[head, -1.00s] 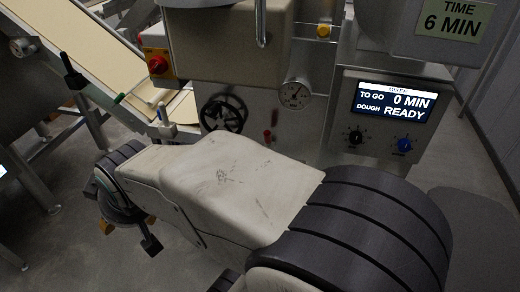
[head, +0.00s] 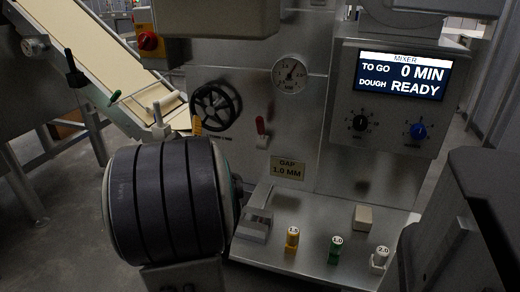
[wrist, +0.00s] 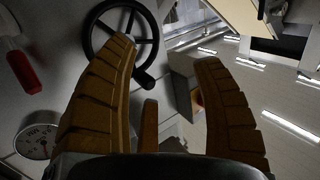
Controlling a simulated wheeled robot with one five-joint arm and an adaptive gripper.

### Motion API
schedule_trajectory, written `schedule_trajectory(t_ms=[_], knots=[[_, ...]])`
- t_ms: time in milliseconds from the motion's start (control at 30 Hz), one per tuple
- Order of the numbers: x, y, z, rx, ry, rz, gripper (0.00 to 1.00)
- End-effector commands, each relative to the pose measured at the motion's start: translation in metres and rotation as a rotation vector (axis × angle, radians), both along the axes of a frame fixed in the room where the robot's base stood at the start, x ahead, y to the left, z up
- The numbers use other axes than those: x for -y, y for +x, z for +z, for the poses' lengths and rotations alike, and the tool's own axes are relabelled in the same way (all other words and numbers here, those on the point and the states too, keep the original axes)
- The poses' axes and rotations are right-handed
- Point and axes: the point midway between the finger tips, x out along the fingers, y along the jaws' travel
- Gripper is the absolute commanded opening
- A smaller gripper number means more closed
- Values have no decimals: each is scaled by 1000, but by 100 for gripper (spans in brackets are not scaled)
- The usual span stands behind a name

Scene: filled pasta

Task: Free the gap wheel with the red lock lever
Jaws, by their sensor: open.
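The red lock lever (head: 261,127) is on the steel machine front, its red grip above a pale base. The black gap wheel (head: 216,107) is to its left. In the wrist view the lever (wrist: 22,68) is at the far left, outside my fingers. The wheel (wrist: 122,30) shows at the top, partly behind my left finger. My gripper (wrist: 165,56) is open and empty, its two orange-brown fingers spread apart. In the head view my arm hides most of the gripper; an orange bit shows at the wheel's lower left. I cannot tell whether a finger touches the wheel.
A round gauge (head: 289,75) sits above the lever and a GAP 1.0 MM label (head: 287,168) below it. A steel shelf (head: 300,262) carries yellow, green and white numbered pieces and a pale block. A conveyor (head: 100,55) slopes at the left.

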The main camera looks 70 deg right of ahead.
Motion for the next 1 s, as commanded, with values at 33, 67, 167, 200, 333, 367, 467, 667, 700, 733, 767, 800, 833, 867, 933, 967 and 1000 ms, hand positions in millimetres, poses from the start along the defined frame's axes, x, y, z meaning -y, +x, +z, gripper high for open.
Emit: schedule_trajectory(t_ms=[33,67,167,200,333,367,467,667,700,733,767,800,833,867,933,967,1000], knots=[[20,-19,-23,24,-44,-54,60],[28,-29,-26,39,-74,-81,60],[53,-62,-35,79,-167,-163,60],[60,-75,-37,93,-202,-191,60],[76,-111,-44,123,-300,-271,60],[79,-118,-46,128,-319,-284,60],[84,-137,-48,142,-370,-322,60],[90,-154,-49,152,-419,-356,60],[91,-154,-48,153,-423,-358,60],[93,-154,-47,153,-425,-359,60],[95,-154,-47,154,-426,-359,60],[97,-154,-45,154,-427,-359,60],[100,-153,-44,154,-427,-359,60],[102,-152,-44,154,-426,-359,60],[108,-151,-41,154,-426,-358,60],[111,-150,-39,154,-426,-358,60],[115,-149,-39,154,-426,-358,60]])
